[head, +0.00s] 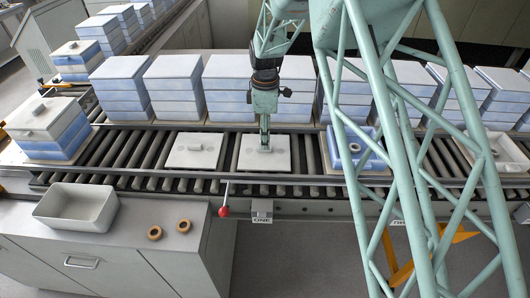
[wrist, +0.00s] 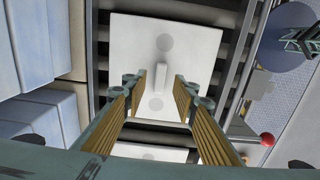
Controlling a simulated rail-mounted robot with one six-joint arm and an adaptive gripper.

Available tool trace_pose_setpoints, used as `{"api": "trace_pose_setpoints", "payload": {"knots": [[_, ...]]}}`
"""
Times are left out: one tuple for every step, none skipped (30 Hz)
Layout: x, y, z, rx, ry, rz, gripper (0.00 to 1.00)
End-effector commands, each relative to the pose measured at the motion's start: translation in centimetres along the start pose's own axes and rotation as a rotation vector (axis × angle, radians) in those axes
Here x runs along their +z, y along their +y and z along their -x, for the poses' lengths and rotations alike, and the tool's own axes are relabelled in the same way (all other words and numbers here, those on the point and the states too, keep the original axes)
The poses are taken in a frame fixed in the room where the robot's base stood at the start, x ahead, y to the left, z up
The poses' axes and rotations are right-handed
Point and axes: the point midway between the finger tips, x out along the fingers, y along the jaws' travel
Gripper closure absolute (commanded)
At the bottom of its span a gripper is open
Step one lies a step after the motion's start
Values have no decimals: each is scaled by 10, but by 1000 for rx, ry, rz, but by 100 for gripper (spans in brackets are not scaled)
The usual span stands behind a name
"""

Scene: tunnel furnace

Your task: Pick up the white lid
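A white square lid (head: 279,160) with a small raised bar handle lies flat on the roller conveyor under my gripper (head: 264,146). A second white lid (head: 193,150) lies on the rollers to its left. In the wrist view the first lid (wrist: 135,45) fills the upper middle, with its handle (wrist: 162,80) upright in the picture. My gripper (wrist: 160,88) is open there, one finger on each side of the handle, with a gap on both sides. I cannot tell whether the fingertips reach down to handle height. The second lid (wrist: 150,153) shows partly between the fingers at the bottom.
Stacked blue-white boxes (head: 174,88) line the far side of the conveyor. A lidded stack (head: 48,128) stands at the left, and an open blue-white piece (head: 352,150) lies right of the lid. A red-knobbed lever (head: 224,211) rises at the front edge. An empty tray (head: 78,207) sits on the cabinet.

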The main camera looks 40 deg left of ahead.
Motion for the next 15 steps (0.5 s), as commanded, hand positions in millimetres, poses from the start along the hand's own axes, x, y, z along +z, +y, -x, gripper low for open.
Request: {"api": "trace_pose_setpoints", "payload": {"knots": [[-1, -1, -7, -3, -1, 0, 74], [-1, -1, -10, -3, -1, 0, 74], [-1, -1, -14, -3, -1, 0, 74], [-1, -1, -17, -2, -1, 0, 74], [-1, 0, -20, -2, 0, 0, 74], [-1, 0, -23, -1, 0, 0, 74], [-1, 0, -25, -1, 0, 0, 74], [-1, 0, -27, -1, 0, 0, 74], [-1, 0, -29, -1, 0, 0, 74], [-1, 0, -30, -1, 0, 0, 74], [-1, 0, -31, -1, 0, 0, 74], [-1, 0, -32, -1, 0, 0, 74], [-1, 0, -32, -1, 0, 0, 74], [-1, 0, -32, -1, 0, 0, 74], [-1, 0, -32, -1, 0, 0, 74]]}}
